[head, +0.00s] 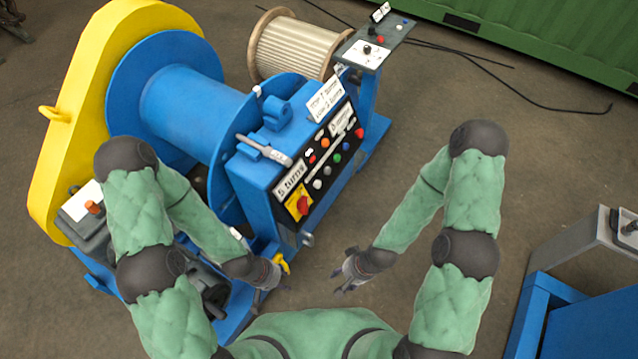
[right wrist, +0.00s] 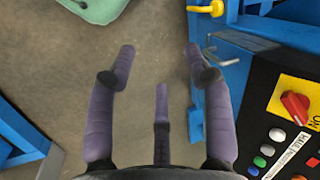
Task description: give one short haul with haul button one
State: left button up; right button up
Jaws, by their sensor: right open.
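The blue winch's slanted black control panel (head: 338,172) faces me, with several coloured buttons and a red rotary knob on a yellow plate (head: 299,203). I cannot read which is haul button one. A "5 turns" label (head: 290,178) sits at the panel's left. My right gripper (head: 342,284) is open and empty, to the right of the panel's near end and apart from it. In the right wrist view its fingers (right wrist: 160,60) are spread over bare floor, with the red knob (right wrist: 295,105) and several buttons at right. My left gripper (head: 283,282) is beside a small yellow handle (head: 282,262); its jaws are unclear.
A blue drum (head: 190,110) and yellow chain guard (head: 75,110) lie left. A rope spool (head: 291,48) and a grey control stand (head: 363,52) are behind. A blue bench (head: 570,325) is at lower right. The floor (head: 470,90) right of the winch is mostly clear.

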grip_shut()
dwell(1.3)
